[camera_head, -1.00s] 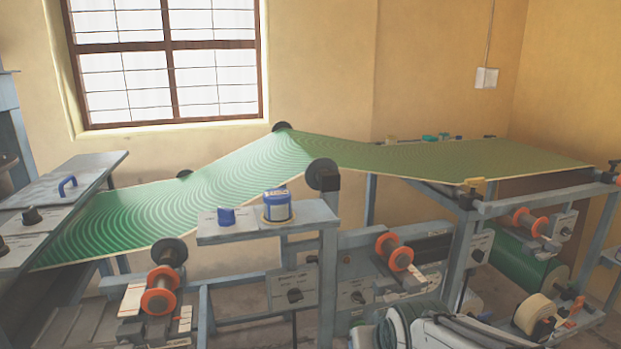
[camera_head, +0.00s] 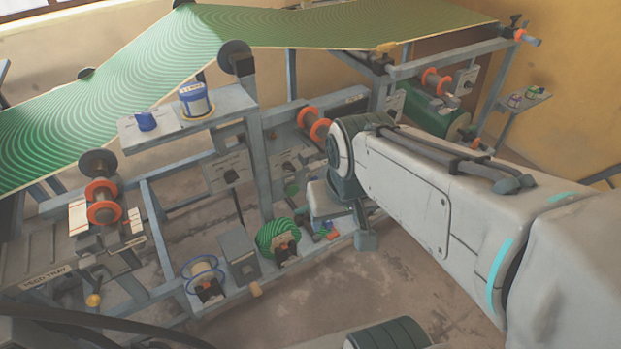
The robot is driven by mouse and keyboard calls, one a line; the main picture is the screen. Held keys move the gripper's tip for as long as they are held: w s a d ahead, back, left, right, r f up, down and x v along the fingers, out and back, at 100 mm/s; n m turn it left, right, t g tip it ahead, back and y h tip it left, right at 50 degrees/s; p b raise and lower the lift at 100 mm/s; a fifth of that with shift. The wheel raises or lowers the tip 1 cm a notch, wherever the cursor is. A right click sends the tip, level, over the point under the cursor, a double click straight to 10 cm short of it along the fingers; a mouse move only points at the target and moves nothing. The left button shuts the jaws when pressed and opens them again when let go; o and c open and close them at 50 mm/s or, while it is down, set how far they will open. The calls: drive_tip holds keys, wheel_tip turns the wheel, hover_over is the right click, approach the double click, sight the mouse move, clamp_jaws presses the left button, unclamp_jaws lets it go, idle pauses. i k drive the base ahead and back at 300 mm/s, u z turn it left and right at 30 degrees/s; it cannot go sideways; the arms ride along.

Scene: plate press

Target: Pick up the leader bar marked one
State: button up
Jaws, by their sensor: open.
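I cannot pick out a leader bar marked one; no such mark is readable at this size. Pale strips with red marks (camera_head: 77,220) lie beside an orange-flanged spool (camera_head: 103,203) at the left of the press. They may be bars, but I cannot tell. My arm (camera_head: 420,185) reaches in from the right, with a dark-banded joint in front of the press's lower frame. I cannot make out my gripper's fingers anywhere in the view.
The green patterned web (camera_head: 170,75) runs across the top of the press. A small shelf (camera_head: 160,128) holds a blue-and-white canister (camera_head: 194,100) and a blue knob. A green coil (camera_head: 278,238) and a blue-ringed reel (camera_head: 202,272) sit on the low rail. Bare floor (camera_head: 420,290) lies in front.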

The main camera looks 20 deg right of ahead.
sight(327, 224)
drive_tip(key=z, duration=0.2)
drive_tip(key=k, duration=0.5)
drive_tip(key=z, duration=0.55)
drive_tip(key=k, duration=0.75)
drive_tip(key=u, duration=0.8)
drive_tip(key=i, duration=1.2)
drive_tip(key=z, duration=0.55)
drive_tip(key=i, duration=0.55)
drive_tip(key=z, duration=0.7)
